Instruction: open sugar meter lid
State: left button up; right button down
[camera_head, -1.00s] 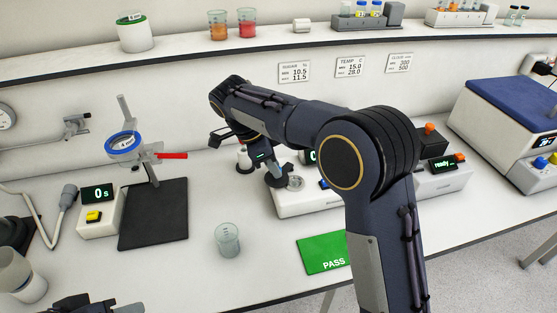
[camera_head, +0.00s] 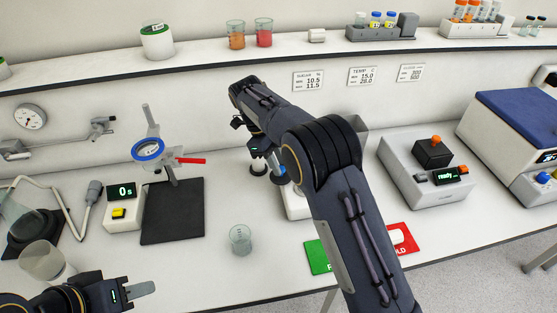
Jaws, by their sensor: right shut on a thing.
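The sugar meter (camera_head: 297,207) is a white box at the middle of the bench, mostly hidden behind my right arm; only its front left part shows. My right gripper (camera_head: 266,167) is at the meter's left end, pointing down, shut on what appears to be its lid. The lid is small and largely covered by the fingers, so its angle cannot be told. My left gripper (camera_head: 135,290) is at the bottom left, away from the meter, above the bench's front; whether its jaws are apart cannot be told.
Green (camera_head: 318,257) and red (camera_head: 406,240) mats lie near the front edge. A grey-white device (camera_head: 425,172) reading "ready" stands at right. A black pad (camera_head: 172,212) and a stand are left.

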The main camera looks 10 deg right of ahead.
dwell(0.3)
jog(key=c, duration=1.2)
grip_release()
jog(key=v, duration=0.7)
jog(key=shift+r, duration=0.4)
